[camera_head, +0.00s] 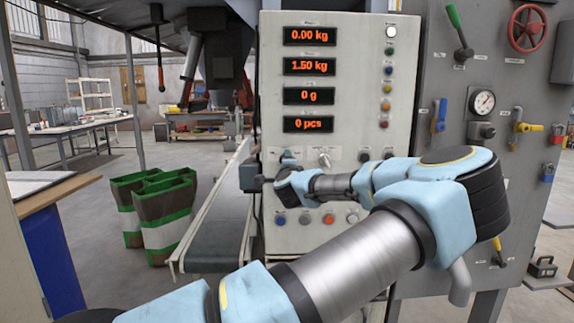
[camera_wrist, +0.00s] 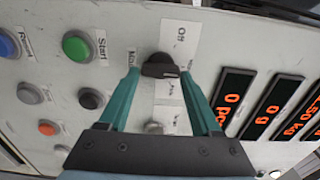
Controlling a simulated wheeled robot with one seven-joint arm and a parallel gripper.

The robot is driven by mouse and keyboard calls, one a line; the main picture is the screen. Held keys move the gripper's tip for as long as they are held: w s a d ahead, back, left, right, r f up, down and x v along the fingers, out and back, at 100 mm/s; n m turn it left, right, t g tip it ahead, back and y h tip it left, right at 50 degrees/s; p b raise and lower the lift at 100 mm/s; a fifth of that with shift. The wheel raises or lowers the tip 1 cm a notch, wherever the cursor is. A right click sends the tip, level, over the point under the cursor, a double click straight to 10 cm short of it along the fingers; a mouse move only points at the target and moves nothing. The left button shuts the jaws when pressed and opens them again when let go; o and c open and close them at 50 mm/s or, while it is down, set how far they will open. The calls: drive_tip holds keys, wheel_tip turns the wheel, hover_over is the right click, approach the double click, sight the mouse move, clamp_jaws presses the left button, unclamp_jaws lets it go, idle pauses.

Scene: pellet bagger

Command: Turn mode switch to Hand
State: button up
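In the wrist view the mode switch (camera_wrist: 160,66) is a black knob on the pale panel, with a white label reading "Off" just above it. Other labels beside and below it are partly covered or unreadable. My gripper (camera_wrist: 160,73) has one teal finger on each side of the knob. The fingertips appear to touch its sides, with almost no gap. In the head view my arm reaches across the lower part of the control panel (camera_head: 348,100). The wrist covers the switch there, so its pointing direction cannot be checked from that side.
A green Start button (camera_wrist: 77,47), a blue button (camera_wrist: 8,44), a black button (camera_wrist: 91,98) and an orange-red button (camera_wrist: 48,128) lie left of the switch. Red displays (camera_wrist: 233,98) lie right. A conveyor (camera_head: 222,222) and green-white bags (camera_head: 163,215) stand left of the panel.

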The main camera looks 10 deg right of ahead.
drive_tip(key=o, duration=0.3)
drive_tip(key=shift+o, duration=0.2)
drive_tip(key=s+a+b, duration=0.2)
drive_tip(key=s+b, duration=0.1)
drive_tip(key=s, duration=0.7)
drive_tip(key=shift+s, duration=0.35)
drive_tip(key=s+a+f+n+g+y, duration=0.3)
drive_tip(key=a+f+n+g+y, duration=0.7)
drive_tip(key=a+f, duration=1.1)
drive_tip(key=s+a+f+n+g+h, duration=0.1)
drive_tip(key=s+a+n+g+h, duration=0.2)
drive_tip(key=s+n+h, duration=0.3)
drive_tip(key=s+a+r+n+g, duration=0.1)
drive_tip(key=s+r+n+g, duration=0.2)
drive_tip(key=s+r, duration=0.5)
drive_tip(key=s, duration=0.4)
drive_tip(key=shift+s+h, duration=0.2)
drive_tip(key=shift+h, duration=0.2)
